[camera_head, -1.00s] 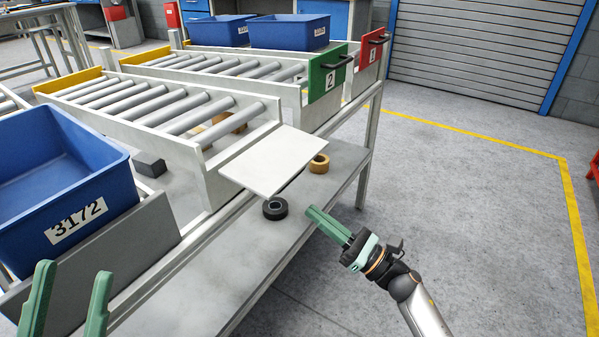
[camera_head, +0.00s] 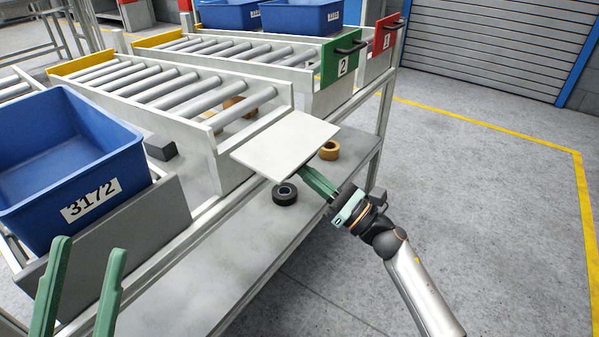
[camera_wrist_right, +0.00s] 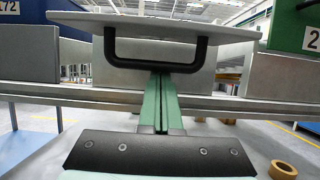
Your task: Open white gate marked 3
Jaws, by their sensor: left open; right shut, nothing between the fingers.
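The white gate (camera_head: 287,146) is tipped outward, lying nearly flat off the front end of the roller lane; no number shows on its visible face. In the right wrist view, the gate (camera_wrist_right: 240,32) is seen from beneath, with its black handle (camera_wrist_right: 190,67) hanging below it. My right gripper (camera_head: 306,172) is shut and empty, with its fingertips under the gate's near right edge. In the right wrist view, its fingertips (camera_wrist_right: 161,80) end just at the handle bar; I cannot tell if they touch. My left gripper (camera_head: 90,246) is open and empty at lower left.
A blue bin (camera_head: 70,165) marked 3172 sits at left. The green gate 2 (camera_head: 341,62) and a red gate (camera_head: 387,33) stand upright beyond. A black tape roll (camera_head: 285,193) and a tan roll (camera_head: 330,150) lie on the lower shelf. Floor to the right is clear.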

